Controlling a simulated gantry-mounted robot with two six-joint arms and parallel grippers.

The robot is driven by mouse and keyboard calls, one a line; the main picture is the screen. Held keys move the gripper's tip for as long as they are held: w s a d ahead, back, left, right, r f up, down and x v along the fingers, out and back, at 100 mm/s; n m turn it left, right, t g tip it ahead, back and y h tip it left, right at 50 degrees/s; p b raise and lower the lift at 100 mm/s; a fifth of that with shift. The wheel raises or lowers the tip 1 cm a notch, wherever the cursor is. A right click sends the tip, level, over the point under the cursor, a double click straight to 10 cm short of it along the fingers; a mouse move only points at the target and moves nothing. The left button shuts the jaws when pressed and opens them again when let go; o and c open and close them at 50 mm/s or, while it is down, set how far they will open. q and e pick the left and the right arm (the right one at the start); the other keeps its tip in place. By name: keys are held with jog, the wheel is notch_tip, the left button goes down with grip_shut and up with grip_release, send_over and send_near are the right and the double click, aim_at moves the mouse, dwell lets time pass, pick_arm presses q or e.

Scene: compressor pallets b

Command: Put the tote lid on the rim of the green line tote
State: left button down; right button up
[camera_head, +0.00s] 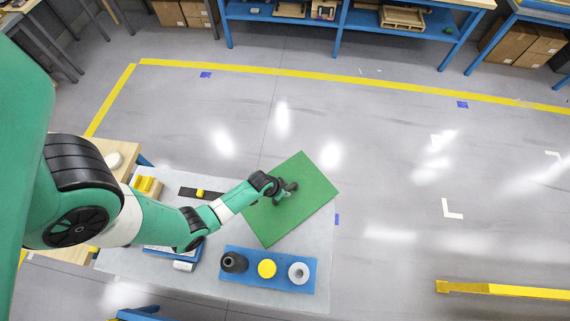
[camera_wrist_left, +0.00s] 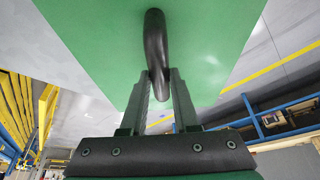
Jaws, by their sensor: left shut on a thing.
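The tote lid (camera_head: 308,198) is a flat green panel with a dark handle, seen from above in the head view. It is turned at an angle over the right part of the grey table. My left gripper (camera_head: 284,190) is shut on the lid's handle. In the left wrist view, the fingers of my left gripper (camera_wrist_left: 160,85) close on the black curved handle (camera_wrist_left: 154,45), with the green lid (camera_wrist_left: 95,45) behind it. I cannot make out the green line tote; the lid may hide it. My right gripper is not in view.
A blue tray (camera_head: 250,280) on the grey table (camera_head: 120,262) holds a dark round part (camera_head: 233,262), a yellow disc (camera_head: 267,268) and a grey ring (camera_head: 299,273). A yellow piece (camera_head: 148,186) lies at the table's left. Open floor (camera_head: 400,170) lies to the right.

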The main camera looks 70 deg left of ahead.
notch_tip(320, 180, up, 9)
jog(key=p, duration=0.9)
